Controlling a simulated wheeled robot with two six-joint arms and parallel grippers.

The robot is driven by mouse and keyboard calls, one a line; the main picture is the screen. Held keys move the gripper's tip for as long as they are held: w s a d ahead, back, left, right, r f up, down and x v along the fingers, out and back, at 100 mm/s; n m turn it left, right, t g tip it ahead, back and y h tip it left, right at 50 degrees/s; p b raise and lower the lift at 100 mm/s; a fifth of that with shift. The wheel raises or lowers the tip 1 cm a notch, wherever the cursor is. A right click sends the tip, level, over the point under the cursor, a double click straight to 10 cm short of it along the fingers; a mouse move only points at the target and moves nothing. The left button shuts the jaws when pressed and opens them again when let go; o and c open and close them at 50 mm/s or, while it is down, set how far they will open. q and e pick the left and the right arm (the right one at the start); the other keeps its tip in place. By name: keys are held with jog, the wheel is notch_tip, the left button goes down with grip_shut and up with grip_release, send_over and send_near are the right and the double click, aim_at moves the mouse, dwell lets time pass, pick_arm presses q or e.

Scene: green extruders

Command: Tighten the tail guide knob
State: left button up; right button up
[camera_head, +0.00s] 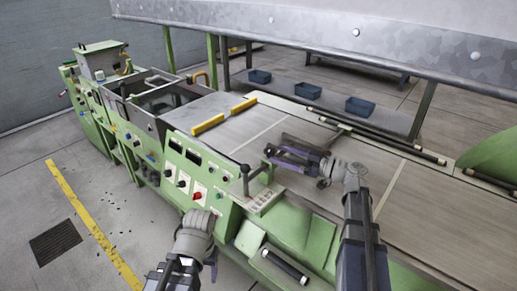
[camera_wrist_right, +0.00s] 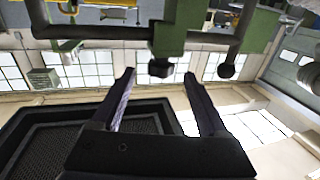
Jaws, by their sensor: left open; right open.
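My right gripper (camera_head: 270,157) is open and empty over the machine's top, beside a green bracket with a dark upright post and round black end (camera_head: 245,169). In the right wrist view, its two spread fingers (camera_wrist_right: 160,78) point at a green block (camera_wrist_right: 176,32). A black knob (camera_wrist_right: 160,68) under this block shows between the fingertips; I cannot tell its distance, and no contact is clear. Another black knob (camera_wrist_right: 227,71) hangs to the right, outside the fingers. I cannot tell for sure which is the tail guide knob. My left gripper (camera_head: 212,262) is low at the front, its fingers mostly hidden.
The green extruder's control panel (camera_head: 190,170) with buttons and a red switch (camera_head: 198,196) lies left of the right gripper. A small keypad box (camera_head: 263,202) stands just below it. A dark bar (camera_wrist_right: 140,34) crosses the wrist view.

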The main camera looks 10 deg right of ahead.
jog(key=x, duration=0.7)
jog(key=shift+a, duration=0.2)
jog(key=shift+w, duration=0.1)
grip_shut()
dwell(0.4)
